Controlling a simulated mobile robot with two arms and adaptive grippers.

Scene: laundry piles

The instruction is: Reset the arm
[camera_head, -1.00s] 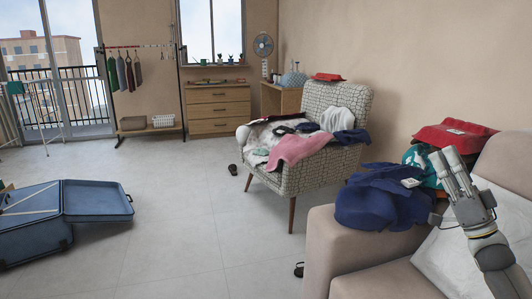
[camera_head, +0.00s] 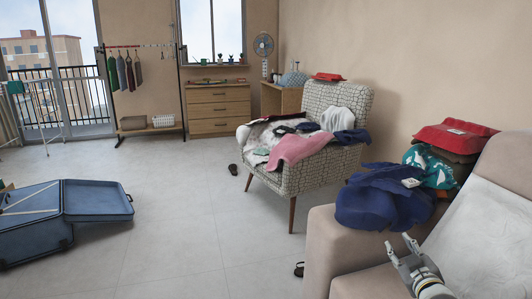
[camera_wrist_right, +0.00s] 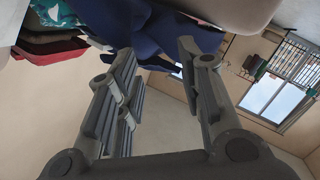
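My right gripper (camera_head: 399,243) is low at the bottom right of the head view, over the front of the beige sofa. Its fingers point up and away, spread apart with nothing between them. The right wrist view also shows the fingers of this gripper (camera_wrist_right: 156,52) open and empty, with the picture turned upside down. The dark blue cloth (camera_head: 372,207) lies on the sofa arm just beyond the fingertips, apart from them in the head view. My left gripper is in neither view.
The sofa arm (camera_head: 322,240) holds the blue cloth, a teal patterned cloth (camera_head: 432,165) and a red folded garment (camera_head: 455,136). A patterned armchair (camera_head: 345,100) heaped with clothes stands behind. An open blue suitcase (camera_head: 95,200) lies left.

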